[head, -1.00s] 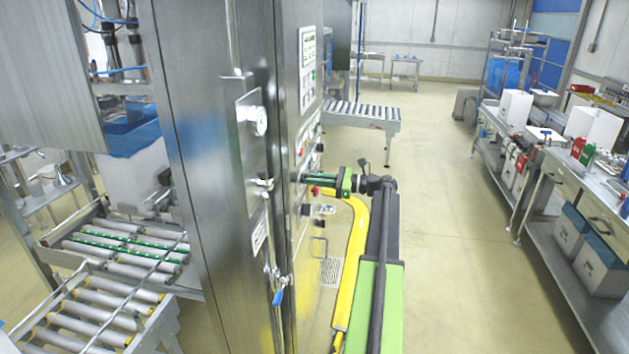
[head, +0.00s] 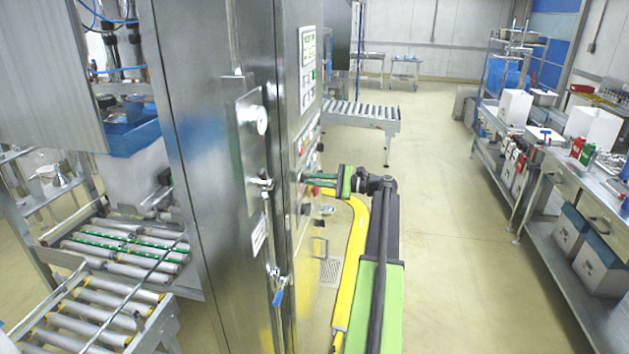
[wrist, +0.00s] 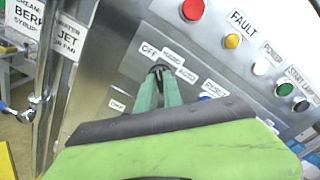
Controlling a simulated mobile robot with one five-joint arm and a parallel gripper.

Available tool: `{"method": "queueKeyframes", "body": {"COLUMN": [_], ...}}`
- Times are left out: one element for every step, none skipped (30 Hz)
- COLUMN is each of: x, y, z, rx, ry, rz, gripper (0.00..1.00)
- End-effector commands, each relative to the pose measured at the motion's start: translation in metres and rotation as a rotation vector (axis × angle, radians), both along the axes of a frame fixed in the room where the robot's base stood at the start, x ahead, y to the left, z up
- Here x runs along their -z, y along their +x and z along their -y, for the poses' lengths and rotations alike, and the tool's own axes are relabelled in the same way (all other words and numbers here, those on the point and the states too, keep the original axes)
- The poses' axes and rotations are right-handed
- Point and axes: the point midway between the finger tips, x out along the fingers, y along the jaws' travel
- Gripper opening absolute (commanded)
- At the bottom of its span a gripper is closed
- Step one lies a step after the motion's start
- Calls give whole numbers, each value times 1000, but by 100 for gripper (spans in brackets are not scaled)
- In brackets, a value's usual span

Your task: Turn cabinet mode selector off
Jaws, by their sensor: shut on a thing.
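The mode selector is a small black knob (wrist: 160,70) on the steel cabinet panel in the wrist view. Labels OFF (wrist: 149,50) and AUTO (wrist: 186,75) stand around it, with a less readable label between them. My gripper (wrist: 160,82) is shut on the knob, its green fingers one on each side. The fingers cover much of the knob, so I cannot tell its exact pointing. In the head view my gripper (head: 312,182) reaches left to the cabinet's panel side (head: 306,140), and the knob is hidden there.
Close by on the panel are a red button (wrist: 193,9), a yellow FAULT lamp (wrist: 232,41) and a green START button (wrist: 284,89). A blue-handled valve (head: 278,297) hangs at the cabinet's front edge. The floor right of my arm is clear up to the workbench (head: 545,185).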

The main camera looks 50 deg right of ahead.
Motion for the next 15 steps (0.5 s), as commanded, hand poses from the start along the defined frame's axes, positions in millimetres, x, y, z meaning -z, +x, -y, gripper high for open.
{"method": "queueKeyframes", "body": {"x": [0, 0, 0, 0, 0, 0, 0, 0, 0, 0, 0, 0, 0, 0, 0], "y": [0, 0, 0, 0, 0, 0, 0, 0, 0, 0, 0, 0, 0, 0, 0], "z": [1, 1, 1, 1, 1, 1, 1, 1, 1, 1, 1, 1, 1, 1, 1], "rx": [3, 3, 3, 3, 3, 3, 3, 3, 3, 3, 3, 4, 4, 4, 3], "ry": [-4, -6, -8, -8, -8, -8, -8, -8, -8, -8, -8, -8, -8, -8, -8], "rz": [3, 4, 5, 5, 5, 5, 5, 5, 5, 5, 5, 6, 6, 6, 5], "gripper": [0, 0, 0, 0, 0, 0, 0, 0, 0, 0, 0, 0, 12, 16, 21]}}
